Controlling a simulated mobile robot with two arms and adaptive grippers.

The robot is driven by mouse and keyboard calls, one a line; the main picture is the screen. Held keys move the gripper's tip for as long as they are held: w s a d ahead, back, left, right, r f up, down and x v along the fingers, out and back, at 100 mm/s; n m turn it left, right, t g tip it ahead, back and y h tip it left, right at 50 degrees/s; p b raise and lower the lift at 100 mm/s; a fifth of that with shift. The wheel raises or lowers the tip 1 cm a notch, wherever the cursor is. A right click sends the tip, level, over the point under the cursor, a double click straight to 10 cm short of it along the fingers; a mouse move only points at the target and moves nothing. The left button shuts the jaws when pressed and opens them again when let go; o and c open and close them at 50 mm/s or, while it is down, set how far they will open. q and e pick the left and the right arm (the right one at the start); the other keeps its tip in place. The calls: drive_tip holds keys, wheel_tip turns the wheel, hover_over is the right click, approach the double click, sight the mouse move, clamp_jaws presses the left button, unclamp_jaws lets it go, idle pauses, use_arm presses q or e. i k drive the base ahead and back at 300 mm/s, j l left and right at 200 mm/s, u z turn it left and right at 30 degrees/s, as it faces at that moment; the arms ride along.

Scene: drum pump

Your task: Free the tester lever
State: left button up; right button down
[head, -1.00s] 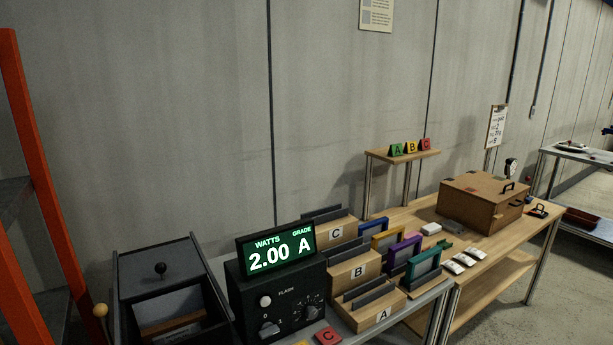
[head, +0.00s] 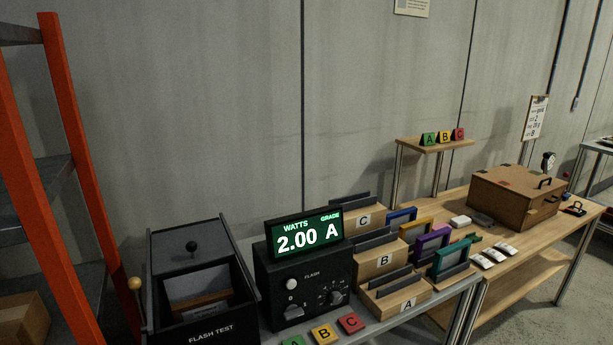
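A pale panel and a wooden strip show inside the box. Beside it, the control unit (head: 262,283) carries a lit display (head: 305,237) reading 2.00 WATTS, GRADE A. Neither of my grippers shows in the head view, and nothing is seen touching the lever.
Wooden racks A (head: 395,303), B (head: 372,272) and C (head: 352,222) stand right of the control unit, near several coloured frames. Lettered blocks lie in front. A wooden case (head: 512,197) sits on the far bench. An orange-posted shelf (head: 75,180) stands close on the left.

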sight(134, 282)
drive_tip(key=u, duration=1.25)
drive_tip(key=l+z, duration=0.3)
drive_tip(key=l, duration=0.45)
drive_tip(key=l+z, duration=0.35)
drive_tip(key=l, duration=0.4)
